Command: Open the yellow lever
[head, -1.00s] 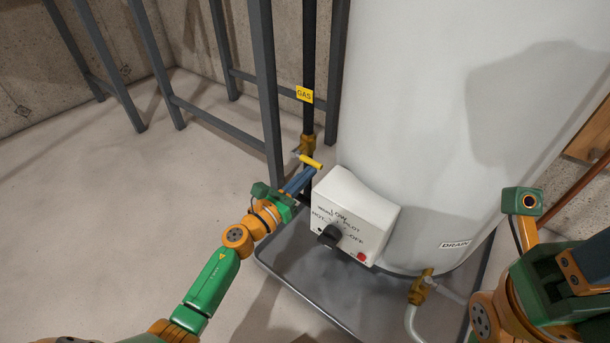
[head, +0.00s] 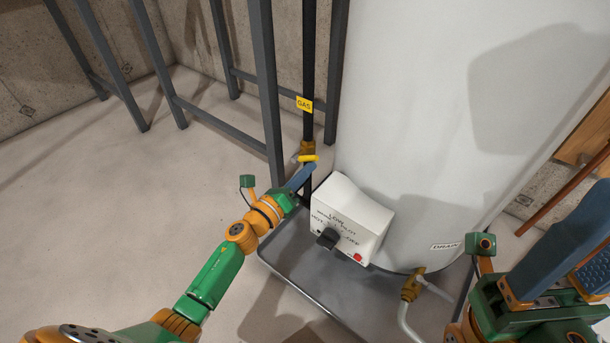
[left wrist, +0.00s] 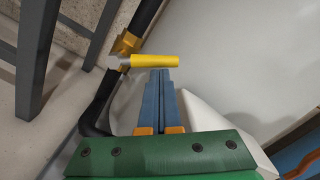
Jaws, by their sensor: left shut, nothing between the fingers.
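The yellow lever (head: 309,158) sits on a brass valve (head: 306,147) in the black gas pipe, below a yellow GAS label. In the left wrist view the lever (left wrist: 155,60) sticks out sideways from the brass fitting (left wrist: 125,45), across the pipe's line. My left gripper (head: 311,167) is shut and empty, its blue fingertips right by the lever. In the left wrist view the closed fingertips (left wrist: 160,72) are just below the lever's middle; I cannot tell whether they touch it. My right gripper (head: 585,245) is partly in view at the lower right, away from the lever; its fingertips are not clear.
A white tank (head: 430,120) stands right of the pipe, with a white control box (head: 352,220) with a black knob close by my left gripper. A grey drain pan (head: 290,255) lies beneath. Grey metal posts (head: 268,90) stand left of the pipe. The floor at left is clear.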

